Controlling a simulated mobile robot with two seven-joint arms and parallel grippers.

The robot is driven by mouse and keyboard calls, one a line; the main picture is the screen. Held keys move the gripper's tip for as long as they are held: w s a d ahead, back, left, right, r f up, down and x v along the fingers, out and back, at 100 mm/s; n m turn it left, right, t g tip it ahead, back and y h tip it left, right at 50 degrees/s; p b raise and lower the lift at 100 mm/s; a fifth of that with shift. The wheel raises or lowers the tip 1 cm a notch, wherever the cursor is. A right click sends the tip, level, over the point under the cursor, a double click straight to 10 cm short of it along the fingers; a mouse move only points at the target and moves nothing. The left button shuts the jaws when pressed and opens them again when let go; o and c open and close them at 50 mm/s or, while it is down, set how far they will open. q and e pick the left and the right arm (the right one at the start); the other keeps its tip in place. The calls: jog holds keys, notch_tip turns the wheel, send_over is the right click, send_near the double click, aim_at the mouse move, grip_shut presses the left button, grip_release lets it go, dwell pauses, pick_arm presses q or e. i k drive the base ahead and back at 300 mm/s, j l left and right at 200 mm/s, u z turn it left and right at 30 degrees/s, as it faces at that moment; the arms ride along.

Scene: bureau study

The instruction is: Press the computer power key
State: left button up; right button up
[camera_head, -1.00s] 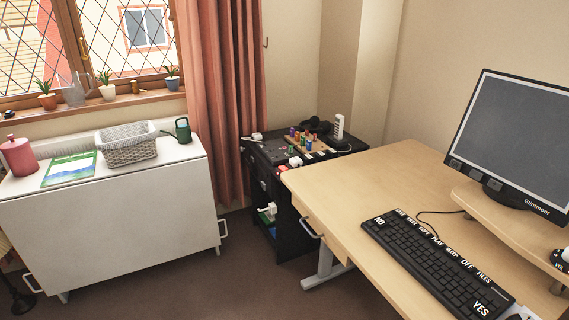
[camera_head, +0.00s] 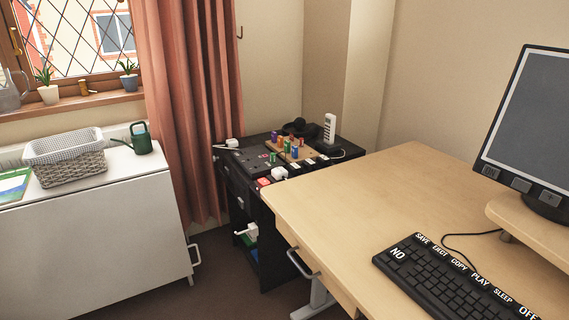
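A black keyboard (camera_head: 440,285) lies on the wooden desk (camera_head: 365,205) at the lower right, partly cut off by the bottom edge. Its large keys are labelled NO, SAVE, EJECT, COPY, PLAY, SLEEP and OFF; the OFF key (camera_head: 528,314) sits at the bottom edge of the view. A dark-screened computer monitor (camera_head: 530,120) stands at the right, cut off by the right edge. I cannot tell which key is the power key. Neither of my grippers is in view.
A black cabinet (camera_head: 245,195) with coloured pieces and a white phone (camera_head: 329,131) on top stands behind the desk. A white cabinet (camera_head: 95,245) at the left bears a basket (camera_head: 65,160) and a green watering can (camera_head: 139,138). Dark floor lies between them.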

aim_at(241, 203)
jog(key=i+j+z, duration=0.1)
jog(key=j, duration=0.25)
jog(key=i+j+z, duration=0.15)
jog(key=j, duration=0.25)
jog(key=i+j+z, duration=0.1)
jog(key=j, duration=0.3)
jog(key=i, duration=0.05)
